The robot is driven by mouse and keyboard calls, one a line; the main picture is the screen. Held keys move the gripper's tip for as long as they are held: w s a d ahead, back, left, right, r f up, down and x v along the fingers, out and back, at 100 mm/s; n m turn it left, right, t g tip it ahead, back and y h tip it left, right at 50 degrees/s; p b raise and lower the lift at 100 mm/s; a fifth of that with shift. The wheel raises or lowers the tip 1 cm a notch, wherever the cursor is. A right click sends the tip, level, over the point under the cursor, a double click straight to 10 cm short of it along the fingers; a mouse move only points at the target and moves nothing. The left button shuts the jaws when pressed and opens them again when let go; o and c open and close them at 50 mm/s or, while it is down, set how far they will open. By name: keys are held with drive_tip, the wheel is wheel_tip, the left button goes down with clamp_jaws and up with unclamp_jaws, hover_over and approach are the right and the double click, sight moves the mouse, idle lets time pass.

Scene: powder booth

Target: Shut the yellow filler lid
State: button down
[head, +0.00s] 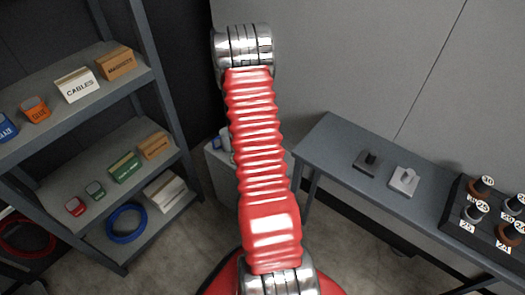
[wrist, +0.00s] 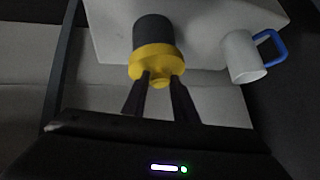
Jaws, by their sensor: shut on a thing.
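In the wrist view, the yellow filler lid (wrist: 150,60) is at the near end of a dark grey cylinder (wrist: 153,30). A small yellow knob sticks out from the lid toward me. My gripper (wrist: 159,78) has its two dark fingers on either side of this knob, shut on it. I cannot tell from this angle whether the lid is fully seated on the cylinder. In the head view, my own red arm hides the lid and gripper.
A white mug (wrist: 243,58) with a blue handle is close to the right of the lid, by a pale surface (wrist: 108,35). In the head view, a shelf rack (head: 80,150) stands left and a grey bench (head: 335,140) right, with a dark tray (head: 455,215) of numbered pieces.

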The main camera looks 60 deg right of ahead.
drive_tip(key=shift+s+a+f+y, duration=0.1)
drive_tip(key=shift+a+f+y, duration=0.2)
drive_tip(key=shift+a+f, duration=0.5)
drive_tip(key=c, duration=1.5)
unclamp_jaws()
drive_tip(key=shift+d, duration=0.1)
drive_tip(key=shift+o, duration=0.2)
drive_tip(key=shift+s, duration=0.15)
drive_tip(key=d+r+v, duration=0.1)
drive_tip(key=v, duration=1.3)
drive_tip(key=shift+w, duration=0.4)
